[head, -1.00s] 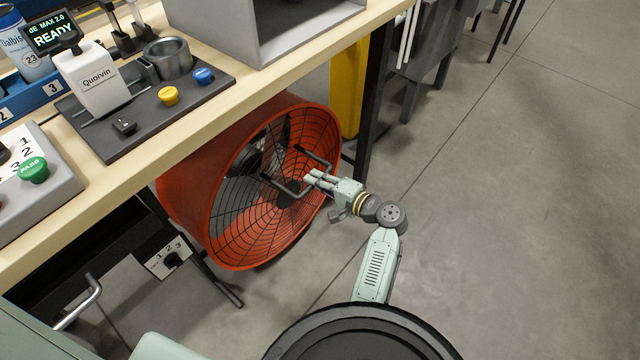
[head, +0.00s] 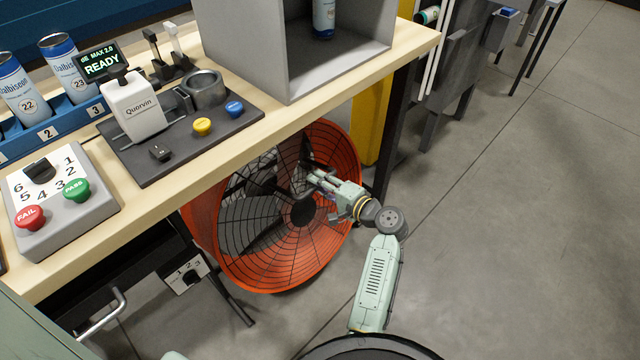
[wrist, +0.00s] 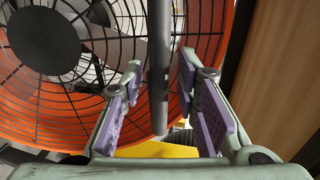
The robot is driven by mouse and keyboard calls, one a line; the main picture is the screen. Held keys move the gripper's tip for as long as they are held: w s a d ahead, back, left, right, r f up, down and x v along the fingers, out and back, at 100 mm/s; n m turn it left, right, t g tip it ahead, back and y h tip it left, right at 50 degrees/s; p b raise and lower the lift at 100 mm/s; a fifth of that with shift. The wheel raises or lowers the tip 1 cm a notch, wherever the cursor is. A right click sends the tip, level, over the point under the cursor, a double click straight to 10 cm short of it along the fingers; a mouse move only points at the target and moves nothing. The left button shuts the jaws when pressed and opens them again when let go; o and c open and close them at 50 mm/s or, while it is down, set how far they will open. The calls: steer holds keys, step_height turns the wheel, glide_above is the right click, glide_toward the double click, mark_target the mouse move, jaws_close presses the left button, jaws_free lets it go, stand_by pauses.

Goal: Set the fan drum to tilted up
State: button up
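The orange fan drum (head: 197,225) with its black wire grille (head: 265,250) stands under the workbench in the head view. Its grille faces me and looks tipped somewhat upward. In the wrist view the orange drum rim (wrist: 217,28) and grille fill the background. A dark handle bar (wrist: 158,95) stands out in front of the grille. My gripper (head: 318,180) is at the upper right of the grille. In the wrist view its purple-padded fingers are apart on both sides of the bar, with gaps visible. The bar's far end is cut off there.
The workbench edge (head: 250,133) lies above the drum, with a dark table leg (head: 393,135) and yellow post (head: 372,125) at right. A small numbered dial panel (head: 184,277) hangs at lower left. Open grey floor (head: 520,230) lies to the right.

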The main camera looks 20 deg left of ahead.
steer(key=shift+o, duration=0.2)
steer(key=v, duration=1.2)
